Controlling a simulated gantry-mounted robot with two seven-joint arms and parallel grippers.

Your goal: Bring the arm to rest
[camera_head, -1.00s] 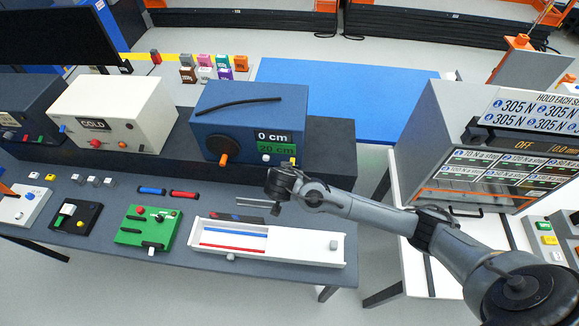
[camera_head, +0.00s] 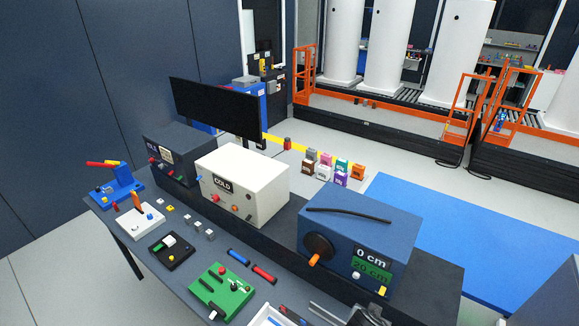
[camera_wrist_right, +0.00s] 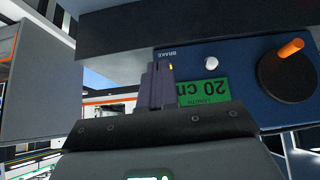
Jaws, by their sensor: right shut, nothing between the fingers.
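My right gripper (camera_wrist_right: 157,88) shows in the right wrist view with its dark fingers together and nothing between them. It is in front of the blue box (camera_wrist_right: 225,75), which appears upside down there, and covers part of its green "20 cm" display (camera_wrist_right: 203,93). The box's black wheel with an orange handle (camera_wrist_right: 289,48) is to the right, apart from the fingers. In the head view, a grey part of my right arm shows at the bottom edge, near the blue box (camera_head: 365,225); its fingertips cannot be made out there. My left gripper is not in view.
On the dark bench stand a white "COLD" box (camera_head: 240,185), a dark box (camera_head: 180,155) and several small control panels, including a green one (camera_head: 222,290). A black monitor (camera_head: 215,108) stands behind. A blue mat (camera_head: 450,235) and open floor lie beyond.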

